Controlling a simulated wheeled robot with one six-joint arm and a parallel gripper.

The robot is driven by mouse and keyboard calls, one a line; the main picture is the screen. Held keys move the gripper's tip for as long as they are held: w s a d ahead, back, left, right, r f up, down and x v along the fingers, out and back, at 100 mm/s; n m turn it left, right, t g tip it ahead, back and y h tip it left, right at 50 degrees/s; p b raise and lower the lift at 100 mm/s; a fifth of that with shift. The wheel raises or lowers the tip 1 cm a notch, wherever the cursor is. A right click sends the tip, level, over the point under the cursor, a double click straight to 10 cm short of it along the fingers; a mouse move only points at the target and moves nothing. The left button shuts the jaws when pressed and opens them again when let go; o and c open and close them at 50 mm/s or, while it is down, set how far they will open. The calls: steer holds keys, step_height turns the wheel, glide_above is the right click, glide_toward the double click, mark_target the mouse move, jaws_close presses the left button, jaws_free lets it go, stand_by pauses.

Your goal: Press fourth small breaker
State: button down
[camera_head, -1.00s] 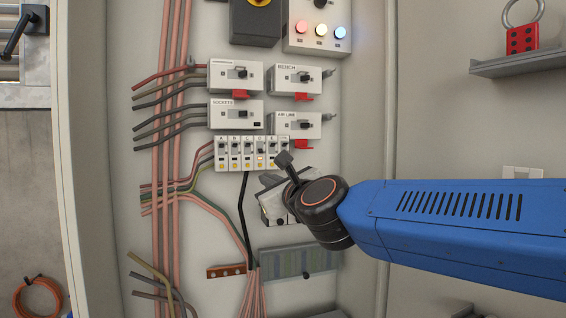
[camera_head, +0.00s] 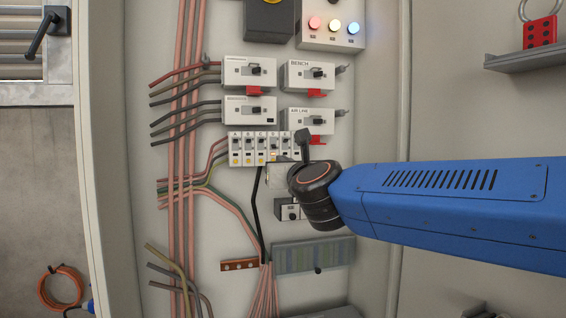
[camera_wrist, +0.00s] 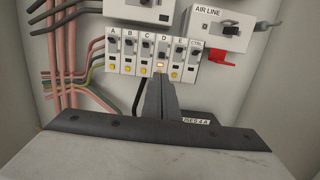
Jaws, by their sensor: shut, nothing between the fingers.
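The small breakers stand in a row, lettered A to E plus one marked CTRL. The fourth, D (camera_wrist: 163,50), has an orange light glowing at its lower part. Its dark toggle seems to sit lower than its neighbours' toggles. The row also shows in the head view, where the D breaker (camera_head: 274,146) is small beside my wrist. My gripper (camera_wrist: 161,78) is shut and empty, its tips just below the D breaker in the wrist view. I cannot tell whether they touch it.
Larger breakers sit above the row, including AIR LINE (camera_wrist: 218,20) with a red tab (camera_wrist: 222,58). Wires (camera_wrist: 70,60) run on the left. A grey terminal block (camera_head: 310,256) is below. A red lock (camera_head: 540,32) rests on a shelf (camera_head: 525,58) at right.

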mark_target(273, 153)
steer(key=x, duration=0.8)
